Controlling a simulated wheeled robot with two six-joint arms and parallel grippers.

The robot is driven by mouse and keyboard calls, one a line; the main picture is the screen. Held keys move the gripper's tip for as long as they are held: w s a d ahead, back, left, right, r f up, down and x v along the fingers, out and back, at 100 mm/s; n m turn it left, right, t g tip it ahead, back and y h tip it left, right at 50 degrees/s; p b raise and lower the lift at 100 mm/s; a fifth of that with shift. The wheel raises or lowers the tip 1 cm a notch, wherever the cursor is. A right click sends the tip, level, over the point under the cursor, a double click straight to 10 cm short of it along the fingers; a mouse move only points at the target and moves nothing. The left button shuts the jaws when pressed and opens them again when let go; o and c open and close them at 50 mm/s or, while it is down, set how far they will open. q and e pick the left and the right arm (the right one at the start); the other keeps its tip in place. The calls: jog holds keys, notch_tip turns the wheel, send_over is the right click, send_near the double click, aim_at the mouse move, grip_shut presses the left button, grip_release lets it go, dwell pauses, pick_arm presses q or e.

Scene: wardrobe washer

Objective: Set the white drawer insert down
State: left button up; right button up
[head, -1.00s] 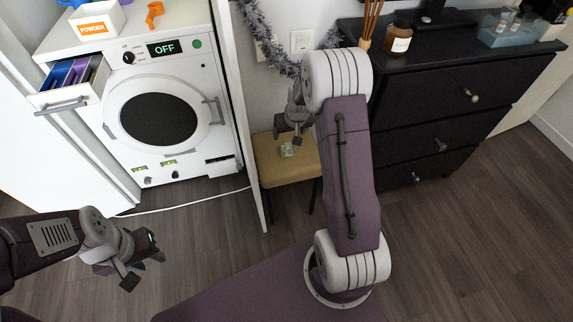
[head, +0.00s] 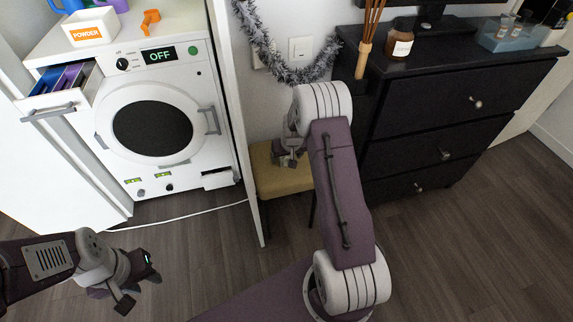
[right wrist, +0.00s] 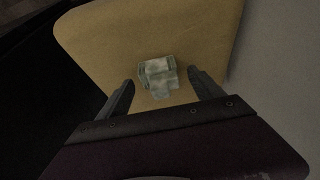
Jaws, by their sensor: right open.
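A white box labelled POWDER (head: 91,27) stands on top of the washer; I cannot tell for sure that it is the drawer insert. The washer's drawer (head: 58,92) is pulled out, with blue and purple compartments inside. No white insert is in either gripper. My right gripper (head: 289,157) is over the tan stool seat (head: 272,183). The right wrist view shows its fingers (right wrist: 164,94) open, with a small crumpled pale green and white item (right wrist: 158,77) on the seat between and beyond them, apart from both. My left gripper (head: 140,280) hangs empty over the floor, its fingers apart.
An orange piece (head: 150,20) and a blue container (head: 68,5) are on the washer top. A door panel (head: 236,130) stands between washer and stool. A black dresser (head: 440,125) is at the right. Wood floor (head: 450,250) is clear in front.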

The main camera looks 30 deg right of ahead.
jog(key=shift+w+f, duration=0.1)
jog(key=shift+f, duration=0.05)
jog(key=shift+c, duration=1.2)
jog(key=c, duration=1.3)
jog(key=shift+r+p, duration=0.25)
jog(key=shift+p, duration=0.05)
notch_tip(320, 180, up, 4)
jog(key=shift+r+p, duration=0.1)
jog(key=shift+p, duration=1.1)
jog(key=s+r, duration=0.2)
jog(key=s, duration=0.2)
jog(key=s+d+r, duration=0.1)
jog(key=s+r, duration=0.1)
jog(key=s, duration=0.1)
jog(key=s+r, duration=0.2)
jog(key=s, duration=0.2)
jog(key=shift+s+d+r, duration=0.15)
jog(key=shift+s+d, duration=0.2)
